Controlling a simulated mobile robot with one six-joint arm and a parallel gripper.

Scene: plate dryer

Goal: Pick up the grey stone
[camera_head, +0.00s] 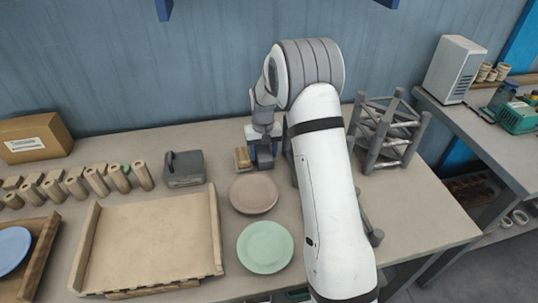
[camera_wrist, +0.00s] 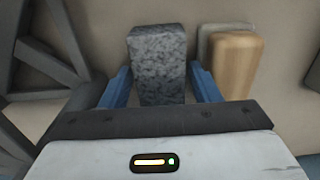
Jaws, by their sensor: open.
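The grey stone (camera_wrist: 157,60) is a speckled rectangular block in the wrist view. It stands between the two blue fingers of my gripper (camera_wrist: 160,78), with a small gap at the right finger and little or none showing at the left. My gripper is open. In the head view my gripper (camera_head: 264,158) is low over the back of the table, and I cannot make out the stone there behind it.
A wooden block (camera_wrist: 232,60) stands close to the right finger. A dark grey rack (camera_head: 388,132) is to the right of my arm. A pink plate (camera_head: 254,194) and a green plate (camera_head: 265,247) lie in front, and a dark box (camera_head: 184,170) is to the left.

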